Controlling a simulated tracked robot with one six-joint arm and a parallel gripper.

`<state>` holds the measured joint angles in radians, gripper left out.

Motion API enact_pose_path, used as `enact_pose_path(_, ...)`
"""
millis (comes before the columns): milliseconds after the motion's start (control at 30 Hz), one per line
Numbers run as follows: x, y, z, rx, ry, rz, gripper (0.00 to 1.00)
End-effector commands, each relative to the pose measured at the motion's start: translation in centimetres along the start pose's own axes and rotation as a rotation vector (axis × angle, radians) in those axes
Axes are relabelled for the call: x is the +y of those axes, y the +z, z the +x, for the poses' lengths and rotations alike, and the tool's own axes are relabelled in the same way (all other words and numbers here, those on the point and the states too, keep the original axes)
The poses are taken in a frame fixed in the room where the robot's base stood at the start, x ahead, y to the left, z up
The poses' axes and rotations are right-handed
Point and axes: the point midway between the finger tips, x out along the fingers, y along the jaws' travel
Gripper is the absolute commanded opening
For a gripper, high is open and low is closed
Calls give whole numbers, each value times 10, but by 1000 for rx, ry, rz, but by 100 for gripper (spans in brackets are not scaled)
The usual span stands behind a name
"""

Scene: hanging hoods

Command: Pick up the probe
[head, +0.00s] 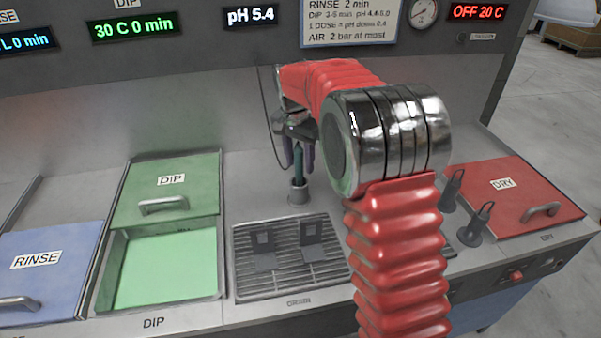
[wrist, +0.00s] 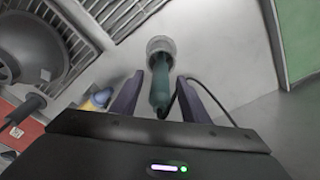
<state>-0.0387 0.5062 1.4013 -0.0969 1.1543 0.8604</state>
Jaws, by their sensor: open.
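The probe (head: 298,165) is a dark teal stick standing upright in a small grey cup-shaped holder (head: 298,192) behind the drain grate. In the wrist view the probe (wrist: 160,83) stands in its round holder (wrist: 160,46), with a black cable curving off its right side. My gripper (head: 299,158) is open and points down above the holder. Its two dark fingers (wrist: 162,97) lie on either side of the probe's upper part, with a visible gap on each side in the wrist view.
The dip tank (head: 165,268) is partly uncovered, with its green lid (head: 168,205) pushed back. The blue rinse lid (head: 45,265) is at left and the red dry lid (head: 500,195) at right. The drain grate (head: 285,285) bears two dark upright pieces. Dark stands (head: 478,225) are at right.

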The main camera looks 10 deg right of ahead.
Motion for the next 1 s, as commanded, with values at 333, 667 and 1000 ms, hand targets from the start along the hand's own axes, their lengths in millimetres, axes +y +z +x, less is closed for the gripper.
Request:
enact_pose_path(333, 0, 0, 5, 0, 0, 0, 42)
enact_pose_path(667, 0, 0, 5, 0, -1, 0, 38)
enact_pose_path(1000, 0, 0, 5, 0, -1, -1, 14)
